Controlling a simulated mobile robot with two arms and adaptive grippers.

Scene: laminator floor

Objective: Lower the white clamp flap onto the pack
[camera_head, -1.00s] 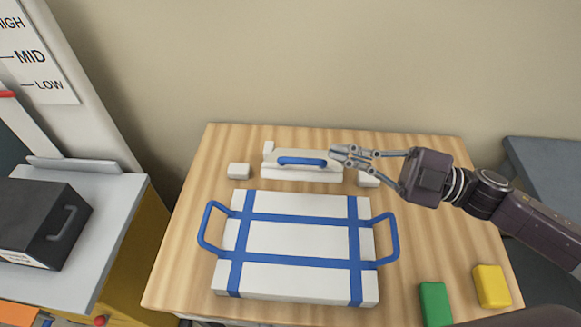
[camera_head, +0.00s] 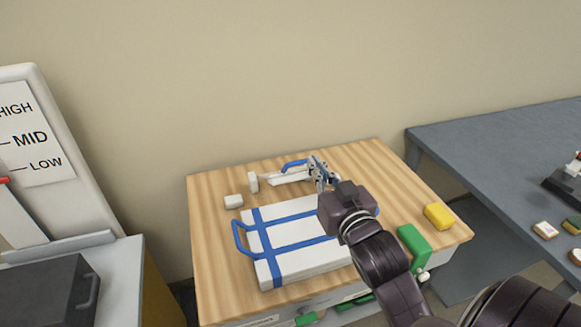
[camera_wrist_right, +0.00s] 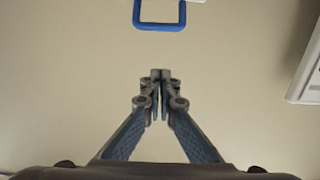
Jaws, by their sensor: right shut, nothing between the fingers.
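The white clamp flap with its blue handle (camera_head: 294,163) is at the back of the wooden table, behind the pack. The handle stands up at the back, and my right gripper partly covers the flap's right part. The pack (camera_head: 285,267) is a white slab with blue straps, lying flat in front; my right arm hides its right side. My right gripper (camera_head: 318,162) is shut and empty, close to the right end of the handle. In the wrist view the blue handle (camera_wrist_right: 160,26) lies beyond the closed fingertips (camera_wrist_right: 160,74), apart from them. My left gripper is not in view.
A small white block (camera_head: 233,201) sits left of the clamp. A green block (camera_head: 413,243) and a yellow block (camera_head: 438,216) lie at the table's right side. A grey table (camera_head: 500,150) stands at the right, and a dark box (camera_head: 45,290) at the left.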

